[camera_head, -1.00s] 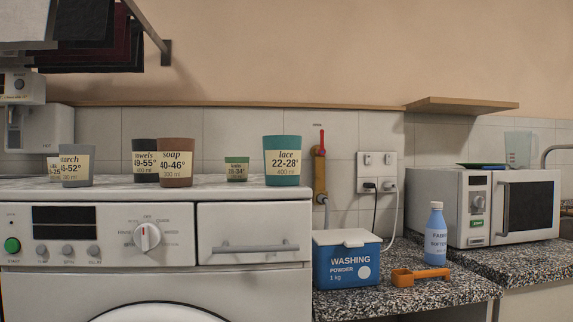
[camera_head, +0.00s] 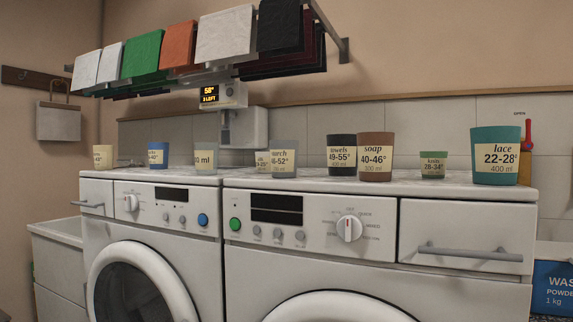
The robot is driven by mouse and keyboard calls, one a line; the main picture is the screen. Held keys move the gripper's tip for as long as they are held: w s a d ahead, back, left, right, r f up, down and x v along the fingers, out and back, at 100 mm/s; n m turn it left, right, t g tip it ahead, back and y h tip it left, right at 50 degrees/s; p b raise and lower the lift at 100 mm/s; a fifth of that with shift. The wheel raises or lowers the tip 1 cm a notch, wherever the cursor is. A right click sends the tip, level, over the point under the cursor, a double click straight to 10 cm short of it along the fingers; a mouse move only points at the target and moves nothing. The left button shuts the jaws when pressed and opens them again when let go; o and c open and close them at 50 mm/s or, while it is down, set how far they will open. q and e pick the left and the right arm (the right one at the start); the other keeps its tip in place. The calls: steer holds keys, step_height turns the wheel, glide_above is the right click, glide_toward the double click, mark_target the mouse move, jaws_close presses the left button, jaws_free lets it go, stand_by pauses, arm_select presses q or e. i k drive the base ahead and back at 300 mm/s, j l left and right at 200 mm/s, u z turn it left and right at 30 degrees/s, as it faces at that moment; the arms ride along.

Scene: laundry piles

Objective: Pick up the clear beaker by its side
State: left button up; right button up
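Several labelled cups stand upright on the two washing machines, but I cannot tell for sure which is the clear beaker. A pale cup marked "ml" (camera_head: 205,160) stands near the gap between the machines. A greyish cup (camera_head: 284,158), its label ending "arch 46-52°", partly covers a small pale cup (camera_head: 262,159). To their right are a dark "towels" cup (camera_head: 342,155), a brown "soap" cup (camera_head: 376,157), a small green cup (camera_head: 432,166) and a teal "lace" cup (camera_head: 496,157). Neither gripper is in view.
A cream cup (camera_head: 103,157) and a blue cup (camera_head: 158,155) stand on the left machine (camera_head: 150,205). The right machine (camera_head: 370,222) has a drawer handle (camera_head: 470,254). Folded cloths (camera_head: 226,36) hang on a rack above. A blue washing powder box (camera_head: 553,285) is cut off at right.

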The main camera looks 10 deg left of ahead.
mark_target(207, 153)
steer(key=i+j+z, duration=0.25)
steer(key=j, duration=0.8)
steer(key=j+z, duration=0.2)
steer(key=j, duration=0.9)
steer(key=l, duration=0.55)
steer(key=k+l+u, duration=0.1)
steer(key=l, duration=0.45)
